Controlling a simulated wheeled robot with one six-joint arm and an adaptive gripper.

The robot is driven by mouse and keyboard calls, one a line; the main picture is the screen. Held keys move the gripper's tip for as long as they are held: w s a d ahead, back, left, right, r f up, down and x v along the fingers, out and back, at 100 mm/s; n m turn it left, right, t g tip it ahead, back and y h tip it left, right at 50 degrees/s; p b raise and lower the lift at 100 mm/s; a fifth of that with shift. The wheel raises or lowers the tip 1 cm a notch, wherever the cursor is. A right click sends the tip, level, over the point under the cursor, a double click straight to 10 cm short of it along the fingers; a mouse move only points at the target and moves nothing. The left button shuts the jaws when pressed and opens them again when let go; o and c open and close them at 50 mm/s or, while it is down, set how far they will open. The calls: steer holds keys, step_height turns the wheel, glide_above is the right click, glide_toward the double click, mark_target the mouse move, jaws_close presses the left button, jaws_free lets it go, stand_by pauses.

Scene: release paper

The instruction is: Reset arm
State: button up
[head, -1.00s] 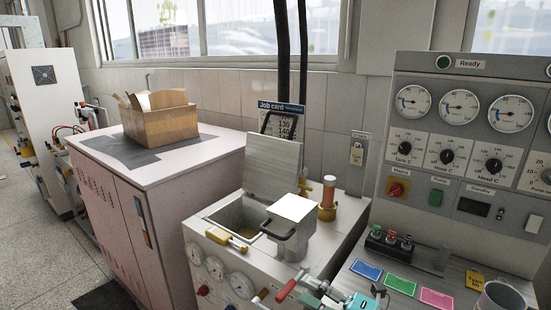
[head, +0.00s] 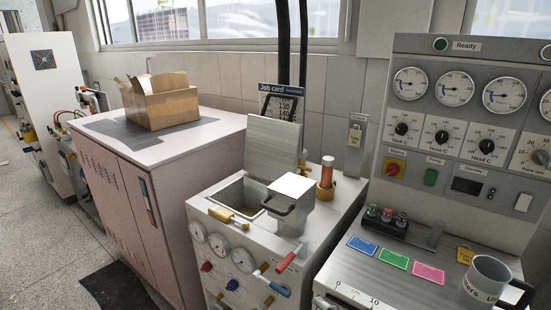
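My gripper is not clearly in view. A small machine (head: 340,208) with an open basin (head: 238,197) stands in the middle, its metal lid (head: 272,142) raised at the back. A metal container (head: 290,218) with a dark handle and a flat white top stands at the basin's right side. A yellow-handled tool (head: 230,215) lies at the front rim.
An open cardboard box (head: 162,108) sits on a pink cabinet (head: 165,155) at left. A gauge panel (head: 455,125) rises at right. Blue, green and pink cards (head: 394,258) and a grey mug (head: 484,282) lie at the lower right; a dark piece is beside the mug.

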steer(key=s+d+f+m+h, duration=0.3)
steer(key=s+f+m+h, duration=0.1)
steer(key=s+f+m, duration=0.4)
steer(key=s+d+f+m+h, duration=0.4)
steer(key=s+f+m, duration=0.15)
steer(key=s, duration=0.45)
steer(key=s+d+r+m+h, duration=0.1)
steer(key=s+r+m, duration=0.1)
steer(key=s, duration=0.8)
steer(key=s+d+r+m+t+h, duration=0.1)
steer(key=s+r+m, duration=0.2)
steer(key=s, duration=0.7)
steer(key=shift+r+m, duration=0.2)
steer(key=shift+m, duration=0.45)
